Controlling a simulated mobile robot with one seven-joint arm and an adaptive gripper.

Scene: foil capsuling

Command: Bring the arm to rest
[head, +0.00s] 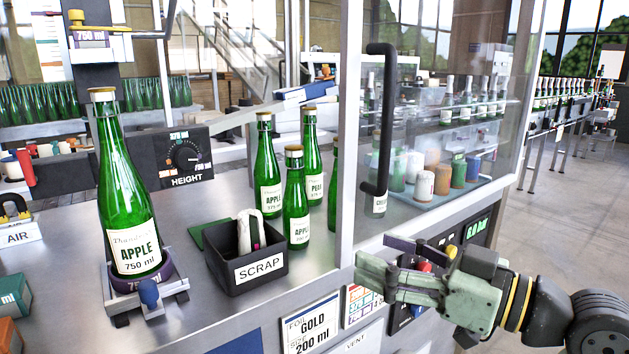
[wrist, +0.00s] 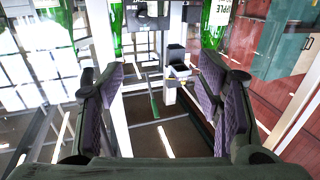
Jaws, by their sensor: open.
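My gripper (head: 372,264) is at the lower right in the head view, in front of the machine's front panel. Its fingers point left. In the wrist view its two fingers (wrist: 165,95) stand wide apart with nothing between them. Its open jaws are apart from the bottles and the scrap bin. The rest of my arm runs off the right edge of the head view.
A green 750 ml apple bottle (head: 128,200) stands upright in a holder at left. A glass door with a black handle (head: 377,120) rises above my gripper.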

